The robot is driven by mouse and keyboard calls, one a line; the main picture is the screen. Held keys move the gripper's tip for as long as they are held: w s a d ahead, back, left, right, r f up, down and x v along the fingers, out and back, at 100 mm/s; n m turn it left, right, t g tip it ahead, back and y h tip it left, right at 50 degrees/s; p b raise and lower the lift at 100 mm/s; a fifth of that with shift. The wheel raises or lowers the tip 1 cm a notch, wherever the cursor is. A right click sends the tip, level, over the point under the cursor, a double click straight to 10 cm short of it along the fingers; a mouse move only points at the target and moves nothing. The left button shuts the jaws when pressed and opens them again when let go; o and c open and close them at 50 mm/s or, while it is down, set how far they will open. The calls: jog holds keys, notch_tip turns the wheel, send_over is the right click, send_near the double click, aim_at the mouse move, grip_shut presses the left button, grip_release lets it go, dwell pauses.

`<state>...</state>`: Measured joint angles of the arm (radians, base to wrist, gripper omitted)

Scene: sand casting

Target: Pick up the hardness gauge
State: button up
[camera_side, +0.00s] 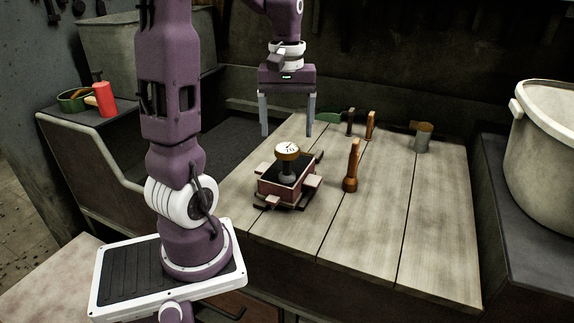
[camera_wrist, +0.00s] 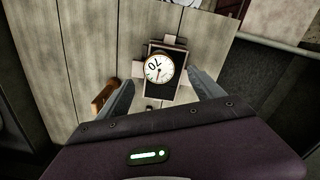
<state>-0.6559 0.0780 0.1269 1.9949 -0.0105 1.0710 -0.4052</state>
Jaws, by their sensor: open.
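The hardness gauge (camera_side: 287,153) has a round white dial with a brown-gold rim and a grey stem below. It stands upright in a small reddish, sand-filled moulding box (camera_side: 280,186) on the wooden table. In the wrist view the gauge's dial (camera_wrist: 158,68) faces the camera, reading "70", and lies ahead of and between the fingers. My gripper (camera_side: 287,135) is open and empty, its two grey fingers pointing down, above the table and behind the gauge in the side view. It also shows in the wrist view (camera_wrist: 160,88). The gauge touches neither finger as far as I can see.
A wooden-handled tool (camera_side: 352,166) stands right of the box. Several small tools, including a brown-handled one (camera_side: 370,125) and a metal cup-like item (camera_side: 423,137), are at the table's back. A large pale bucket (camera_side: 545,150) is at right. The table's front right is clear.

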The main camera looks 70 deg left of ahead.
aim_at(287, 166)
notch_tip(287, 166, down, 11)
jog(key=shift+d+f, duration=0.1)
grip_shut()
dwell(0.4)
